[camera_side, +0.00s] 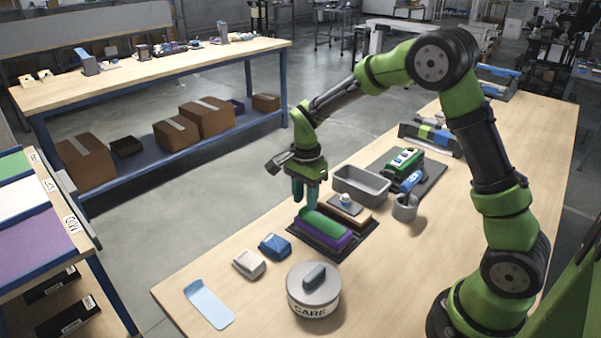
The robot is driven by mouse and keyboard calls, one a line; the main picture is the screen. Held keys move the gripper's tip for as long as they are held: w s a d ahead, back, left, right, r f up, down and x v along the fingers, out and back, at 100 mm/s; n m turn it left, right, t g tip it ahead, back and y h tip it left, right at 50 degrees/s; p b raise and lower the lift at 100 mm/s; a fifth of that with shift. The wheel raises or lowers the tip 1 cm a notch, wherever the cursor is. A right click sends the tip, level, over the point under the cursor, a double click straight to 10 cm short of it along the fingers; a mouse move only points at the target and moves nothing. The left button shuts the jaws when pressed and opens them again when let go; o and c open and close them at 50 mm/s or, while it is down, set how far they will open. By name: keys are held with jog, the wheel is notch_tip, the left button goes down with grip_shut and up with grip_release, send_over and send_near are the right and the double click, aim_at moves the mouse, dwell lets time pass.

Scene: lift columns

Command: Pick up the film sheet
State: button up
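A light blue, thin flat piece with one raised end (208,303), which looks like the film sheet, lies on the front left of the wooden table (255,215). My gripper (304,200) points down with teal fingers, away from that piece, farther back and to the right. The fingers are at the left end of a green block (328,223) that lies on a purple block (322,236) on a dark mat (352,243). I cannot tell whether the fingers touch the green block, or whether there is a gap between them.
A round lidded pot marked CARE (314,292) stands right of the light blue piece. A grey block (249,264) and a blue block (275,246) lie behind it. A grey bin (361,184) and a small cup (405,207) stand farther back. A rack (45,215) with coloured sheets is at left.

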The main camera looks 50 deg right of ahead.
jog(key=shift+f, duration=0.9)
jog(key=shift+c, duration=0.3)
grip_shut()
jog(key=shift+r, duration=0.1)
